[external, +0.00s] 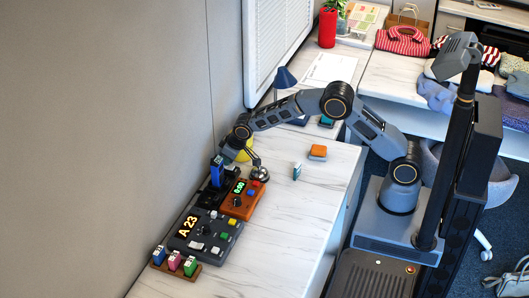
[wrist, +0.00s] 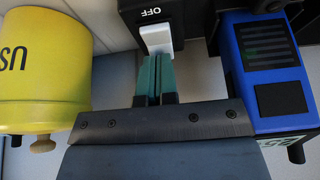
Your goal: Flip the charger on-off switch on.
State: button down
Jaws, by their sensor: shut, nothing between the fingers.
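The charger's on-off switch (wrist: 157,40) is a white rocker in a black housing (wrist: 188,18) at the top of the wrist view. The word OFF shows upside down on the housing beside it. My gripper (wrist: 155,62) is shut and empty, its teal fingertips together right at the switch's near edge. I cannot tell whether they touch it. A blue battery (wrist: 262,45) stands close to the right of the switch. In the external view the blue battery (external: 217,170) sits in the black charger (external: 208,195); my wrist is above and beside it, and the switch cannot be made out.
A yellow container (wrist: 45,70) stands close left of my gripper in the wrist view. An orange device (external: 240,205) and a grey device reading A 23 (external: 222,240) stand by the charger. The wall (external: 180,90) is close behind.

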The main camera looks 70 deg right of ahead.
jog(key=shift+w+f+b, duration=0.2)
jog(key=shift+f+b, duration=0.3)
jog(key=shift+b, duration=0.15)
jog(key=shift+r, duration=0.15)
jog(key=shift+s, duration=0.1)
jog(key=shift+s+f, duration=0.2)
jog(key=shift+s, duration=0.6)
jog(key=shift+r, duration=0.1)
